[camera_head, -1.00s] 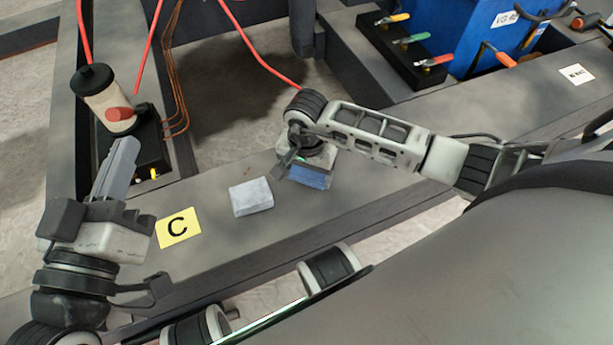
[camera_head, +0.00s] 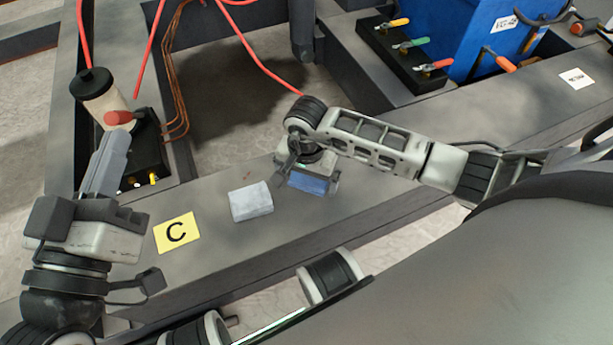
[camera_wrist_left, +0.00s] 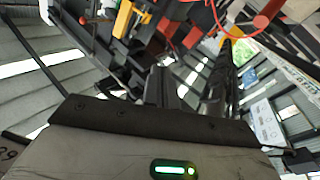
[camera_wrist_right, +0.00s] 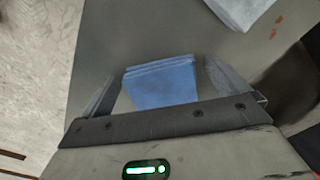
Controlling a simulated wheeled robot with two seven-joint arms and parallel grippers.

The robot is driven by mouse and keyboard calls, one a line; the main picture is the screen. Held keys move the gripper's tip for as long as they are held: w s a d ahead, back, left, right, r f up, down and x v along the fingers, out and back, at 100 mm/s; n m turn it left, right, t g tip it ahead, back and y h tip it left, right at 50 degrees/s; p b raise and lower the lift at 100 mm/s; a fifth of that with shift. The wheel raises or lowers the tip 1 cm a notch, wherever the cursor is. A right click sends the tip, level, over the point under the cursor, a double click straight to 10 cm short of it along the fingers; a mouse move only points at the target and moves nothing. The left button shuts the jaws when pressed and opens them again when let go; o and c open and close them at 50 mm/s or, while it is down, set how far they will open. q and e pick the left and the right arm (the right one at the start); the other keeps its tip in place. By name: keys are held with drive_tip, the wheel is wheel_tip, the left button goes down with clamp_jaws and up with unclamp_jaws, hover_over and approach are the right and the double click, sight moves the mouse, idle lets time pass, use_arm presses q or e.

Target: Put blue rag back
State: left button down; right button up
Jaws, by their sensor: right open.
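The blue rag (camera_head: 308,183) lies folded on the grey beam, to the right of a folded white-grey rag (camera_head: 251,201). My right gripper (camera_head: 292,172) is above the blue rag and hides part of it. In the right wrist view the blue rag (camera_wrist_right: 161,82) sits between the two open fingers (camera_wrist_right: 160,85); I cannot tell whether they touch it. My left gripper (camera_head: 105,165) is at the left, beside the cream bottle (camera_head: 97,95). Its fingers look close together in the head view, but their gap is not clear.
A yellow C label (camera_head: 177,233) is on the beam left of the rags. A black block (camera_head: 143,160) stands by the bottle. A blue box (camera_head: 480,35) and a black rack with coloured-handled tools (camera_head: 405,60) stand at the back right. Red cables hang behind the beam.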

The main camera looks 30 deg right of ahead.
sight(306, 180)
wheel_tip(306, 180, up, 4)
drive_tip(key=shift+f+p, duration=0.2)
drive_tip(key=shift+p, duration=0.5)
use_arm(q)
drive_tip(key=f+g+p, duration=0.1)
drive_tip(key=s+f+n+g+y+p, duration=0.1)
drive_tip(key=f, duration=0.1)
drive_tip(key=s+f+g+y, duration=0.1)
drive_tip(key=shift+f+p, duration=0.2)
drive_tip(key=shift+p, duration=0.2)
use_arm(e)
wheel_tip(306, 180, up, 8)
drive_tip(key=shift+r, duration=0.2)
